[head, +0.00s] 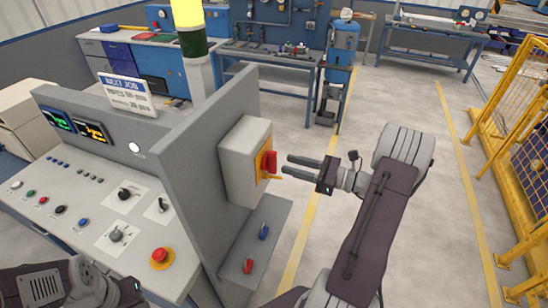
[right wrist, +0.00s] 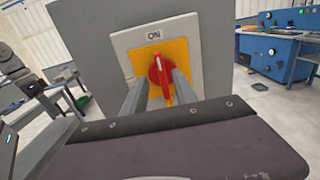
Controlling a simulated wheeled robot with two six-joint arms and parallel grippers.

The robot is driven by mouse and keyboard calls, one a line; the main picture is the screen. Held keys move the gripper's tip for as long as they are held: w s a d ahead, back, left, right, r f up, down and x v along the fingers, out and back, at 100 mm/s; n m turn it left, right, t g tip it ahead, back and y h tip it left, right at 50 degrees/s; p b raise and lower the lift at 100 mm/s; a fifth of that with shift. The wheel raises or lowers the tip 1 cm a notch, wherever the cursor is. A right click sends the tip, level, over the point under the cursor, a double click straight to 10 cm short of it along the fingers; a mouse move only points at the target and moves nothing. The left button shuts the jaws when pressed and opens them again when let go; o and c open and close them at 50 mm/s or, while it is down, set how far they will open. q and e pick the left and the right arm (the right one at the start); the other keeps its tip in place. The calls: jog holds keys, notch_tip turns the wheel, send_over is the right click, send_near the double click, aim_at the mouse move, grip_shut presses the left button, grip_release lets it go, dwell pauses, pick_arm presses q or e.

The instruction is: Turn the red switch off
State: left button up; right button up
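The red switch (head: 270,162) is a rotary knob on a yellow plate, on the side of a grey box (head: 240,150) fixed to an upright panel. In the right wrist view, the switch (right wrist: 160,72) has its white mark pointing up to the "ON" label (right wrist: 154,36). My right gripper (head: 286,165) is open, its two fingers level and pointing at the knob, with a small gap left to it in the head view. In the wrist view its fingers (right wrist: 160,84) line up on either side of the knob. My left gripper (head: 130,291) is at the bottom left, its fingers out of sight.
A console (head: 85,205) with buttons and a red emergency button (head: 161,257) stands at the left. A low ledge with red and blue levers (head: 263,232) is below the box. A yellow fence (head: 515,160) stands at the right. The floor between is clear.

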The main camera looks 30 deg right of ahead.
aim_at(271, 162)
jog(key=p+x, duration=0.1)
jog(key=x, duration=0.3)
jog(key=shift+w, duration=0.25)
jog(key=shift+w+a, duration=0.2)
jog(key=shift+a, duration=0.1)
jog(key=shift+f, duration=0.1)
grip_shut()
